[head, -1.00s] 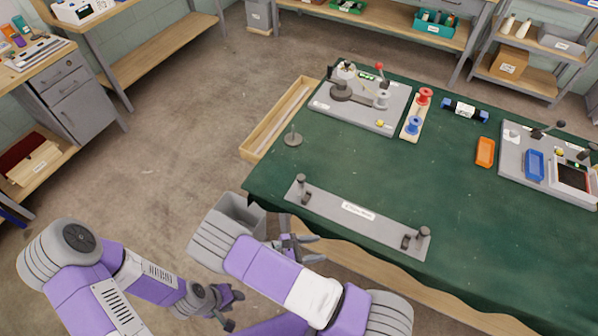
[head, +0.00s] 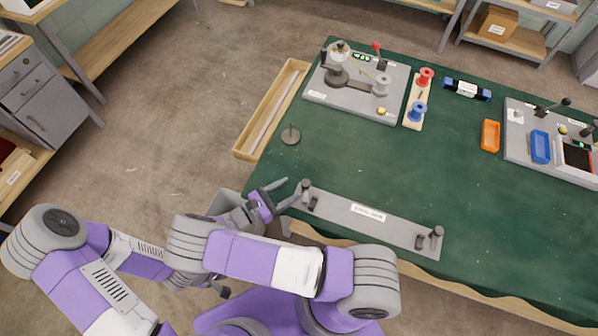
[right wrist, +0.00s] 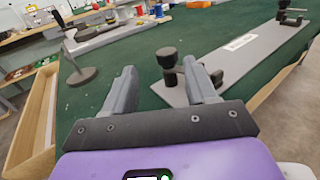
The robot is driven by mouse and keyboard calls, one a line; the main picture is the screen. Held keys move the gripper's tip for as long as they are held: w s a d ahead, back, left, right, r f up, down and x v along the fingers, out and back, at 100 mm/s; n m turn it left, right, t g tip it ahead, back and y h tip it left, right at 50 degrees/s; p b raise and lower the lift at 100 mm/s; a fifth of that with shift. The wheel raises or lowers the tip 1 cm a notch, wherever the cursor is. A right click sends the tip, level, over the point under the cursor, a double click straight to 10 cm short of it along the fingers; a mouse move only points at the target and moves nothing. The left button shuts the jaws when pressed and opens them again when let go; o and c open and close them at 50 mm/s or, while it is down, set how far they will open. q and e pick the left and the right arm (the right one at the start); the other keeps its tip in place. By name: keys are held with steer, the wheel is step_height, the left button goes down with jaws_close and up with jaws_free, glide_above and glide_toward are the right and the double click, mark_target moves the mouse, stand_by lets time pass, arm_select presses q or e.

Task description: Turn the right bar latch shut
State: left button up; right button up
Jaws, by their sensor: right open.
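A grey bar plate (head: 350,208) with a white label lies along the table's front edge. Its right end carries a dark post and latch (head: 430,240); whether that latch is turned shut is too small to tell. The left end carries a similar post and latch (head: 306,195). My right gripper (head: 288,190) is open and empty beside the left-end post. In the right wrist view, that post (right wrist: 168,66) stands just beyond the fingers (right wrist: 160,72), and the right-end post (right wrist: 288,12) is far off. My left gripper (head: 218,289) is low, off the table, partly hidden by my right arm.
A round-based stand (head: 290,136) is on the table's left side, beside a long wooden tray (head: 243,142). Behind are a grey winding board (head: 330,98), spools (head: 417,110) and an orange tray (head: 490,136). Green cloth (head: 410,170) behind the bar is clear.

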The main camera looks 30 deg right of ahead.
mark_target(302, 186)
steer(key=d, duration=0.5)
steer(key=shift+s+d+r, duration=0.1)
steer(key=shift+s+d, duration=0.1)
steer(key=shift+w+d, duration=0.1)
steer(key=shift+d, duration=0.45)
arm_select(q)
steer(key=shift+s+r, duration=0.3)
steer(key=shift+s, duration=0.15)
